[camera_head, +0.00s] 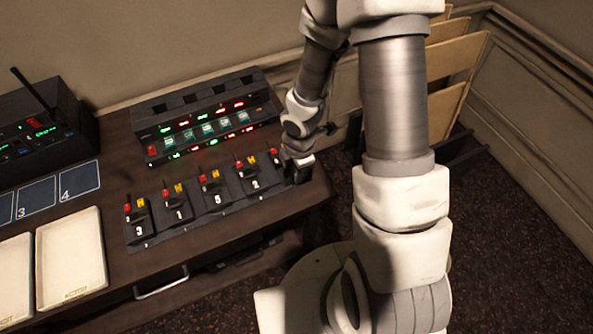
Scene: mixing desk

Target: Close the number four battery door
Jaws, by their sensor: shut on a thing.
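A row of black bodypack-like units stands along the front of the dark desk, with red and yellow parts on top. The visible numbers read 3 (140,229), 1 (180,214), 5 (218,199) and 2 (255,184). At the right end of the row is one more black unit (302,176), mostly covered by my gripper; its number is hidden. My gripper (297,169) points down at this unit and is shut on a dark part of it. The fingertips are small and shadowed, so the exact grip and the door's angle cannot be told.
A black rack with lit green and red displays (205,132) stands behind the row. A black radio device (40,125) with an antenna, blue numbered cards (80,181) and white trays (72,258) are at the left. The desk's right edge is close to my gripper.

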